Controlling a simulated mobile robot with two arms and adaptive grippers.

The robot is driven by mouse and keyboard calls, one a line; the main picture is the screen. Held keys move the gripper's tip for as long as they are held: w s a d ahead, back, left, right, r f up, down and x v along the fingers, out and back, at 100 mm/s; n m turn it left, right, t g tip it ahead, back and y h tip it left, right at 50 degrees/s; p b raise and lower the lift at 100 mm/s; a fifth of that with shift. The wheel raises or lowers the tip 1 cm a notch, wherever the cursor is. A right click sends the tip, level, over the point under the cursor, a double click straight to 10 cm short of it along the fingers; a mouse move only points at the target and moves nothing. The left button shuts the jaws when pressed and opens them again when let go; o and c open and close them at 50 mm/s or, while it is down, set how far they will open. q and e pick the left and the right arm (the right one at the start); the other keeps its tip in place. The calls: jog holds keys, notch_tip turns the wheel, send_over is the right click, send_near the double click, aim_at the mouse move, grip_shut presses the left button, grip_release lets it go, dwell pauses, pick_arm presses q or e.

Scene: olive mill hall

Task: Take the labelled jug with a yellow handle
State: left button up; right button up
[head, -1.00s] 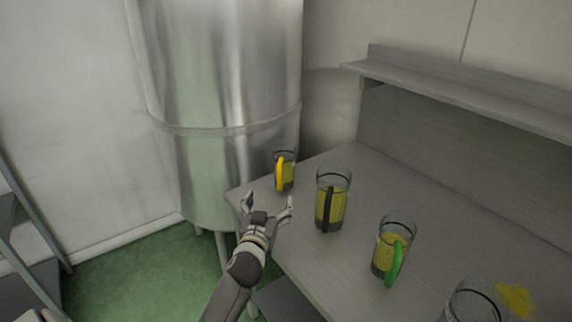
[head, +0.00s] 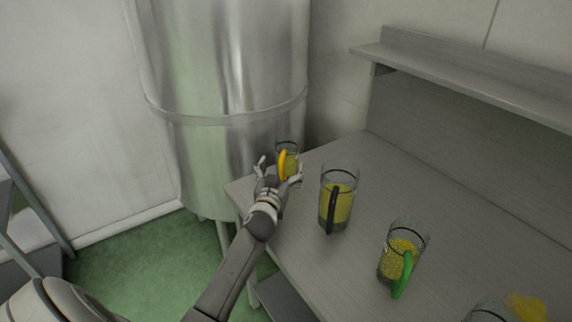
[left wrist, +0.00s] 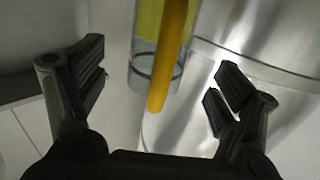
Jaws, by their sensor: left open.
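The jug with the yellow handle (head: 283,163) stands at the far left corner of the metal table (head: 330,262). It is clear with yellow-green contents, and its handle faces my left gripper. My left gripper (head: 280,169) is open right in front of it. In the left wrist view the yellow handle (left wrist: 168,55) lies between the two open fingers (left wrist: 160,80), with the glass behind it. The jug's lower part is hidden by the gripper in the head view. I cannot make out a label. My right gripper is not in view.
A jug with a dark handle (head: 338,199) stands just right of the yellow-handled one. A jug with a green handle (head: 402,252) is nearer. Another jug (head: 492,311) is cut off at the bottom edge. A steel tank (head: 225,100) stands behind the table corner; a shelf (head: 470,83) runs along the back.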

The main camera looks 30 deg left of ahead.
aim_at(287, 145)
pick_arm(q)
jog(key=shift+w+a+r, duration=0.1)
jog(key=shift+w+a, duration=0.1)
jog(key=shift+w, duration=0.25)
jog(key=x, duration=0.3)
jog(key=shift+w+a, duration=0.2)
jog(key=shift+w, duration=0.4)
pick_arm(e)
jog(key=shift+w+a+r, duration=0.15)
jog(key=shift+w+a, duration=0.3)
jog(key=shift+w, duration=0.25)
pick_arm(q)
jog(key=c, duration=1.3)
jog(key=shift+c, duration=0.2)
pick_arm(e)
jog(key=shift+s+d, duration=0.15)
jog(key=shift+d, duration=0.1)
pick_arm(q)
jog(key=shift+r, duration=0.1)
